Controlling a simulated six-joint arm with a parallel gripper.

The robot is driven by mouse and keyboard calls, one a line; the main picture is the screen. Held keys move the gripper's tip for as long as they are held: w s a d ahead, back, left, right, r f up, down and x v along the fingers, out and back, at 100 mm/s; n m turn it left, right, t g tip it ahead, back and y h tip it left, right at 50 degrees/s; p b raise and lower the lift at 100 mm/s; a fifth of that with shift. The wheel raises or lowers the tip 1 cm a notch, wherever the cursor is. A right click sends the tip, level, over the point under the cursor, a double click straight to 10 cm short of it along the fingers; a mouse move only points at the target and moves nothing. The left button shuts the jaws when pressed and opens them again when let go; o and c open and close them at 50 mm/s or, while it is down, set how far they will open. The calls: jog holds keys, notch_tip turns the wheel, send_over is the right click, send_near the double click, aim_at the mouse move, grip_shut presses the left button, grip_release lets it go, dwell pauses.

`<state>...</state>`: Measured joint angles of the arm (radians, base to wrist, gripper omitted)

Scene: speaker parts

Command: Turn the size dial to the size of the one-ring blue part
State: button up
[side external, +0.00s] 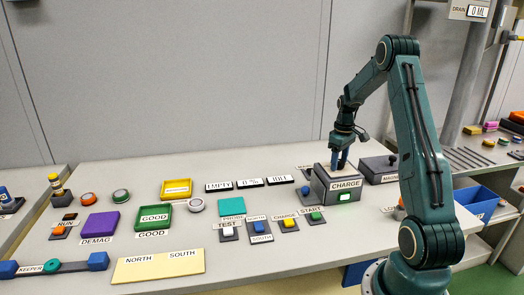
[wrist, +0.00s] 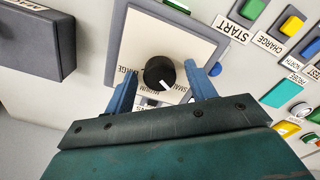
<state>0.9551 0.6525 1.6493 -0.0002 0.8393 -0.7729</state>
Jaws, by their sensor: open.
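The size dial (wrist: 160,72) is a round black knob with a white pointer mark, on a pale plate (wrist: 150,30) on top of the grey CHARGE box (side external: 320,190). Size words, partly hidden, curve around its near side; SMALL and MEDIUM can be made out. The pointer faces down and slightly right in the wrist view, toward these words. My gripper (wrist: 174,73) is open, its blue fingers on either side of the dial, with gaps visible. In the side view my gripper (side external: 340,160) is low over the box and hides the dial. I cannot identify the one-ring blue part.
A dark block (side external: 378,168) stands right behind the CHARGE box. Buttons, including START (side external: 316,216), lie in front to its left. A green light (side external: 344,197) shows on the box front. A blue bin (side external: 478,203) is at the right; a blue-topped item (side external: 5,193) is far left.

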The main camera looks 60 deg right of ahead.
notch_tip(320, 180, up, 14)
dwell(0.7)
jog(key=w+a+r+t+h, duration=0.1)
jog(key=a+r, duration=0.3)
jog(key=a, duration=0.7)
jog(key=w+a+r+t, duration=0.1)
jog(key=a+r, duration=0.4)
jog(key=a, duration=0.6)
jog(key=s+a+f+n+t, duration=0.1)
jog(key=s+a, duration=0.5)
jog(key=a, duration=0.3)
jog(key=s+a+f+n+t+y, duration=0.1)
jog(key=s+a+f+t, duration=0.1)
jog(key=s+a, duration=0.5)
jog(key=a, duration=0.2)
jog(key=shift+a+t, duration=0.3)
jog(key=shift+a, duration=0.05)
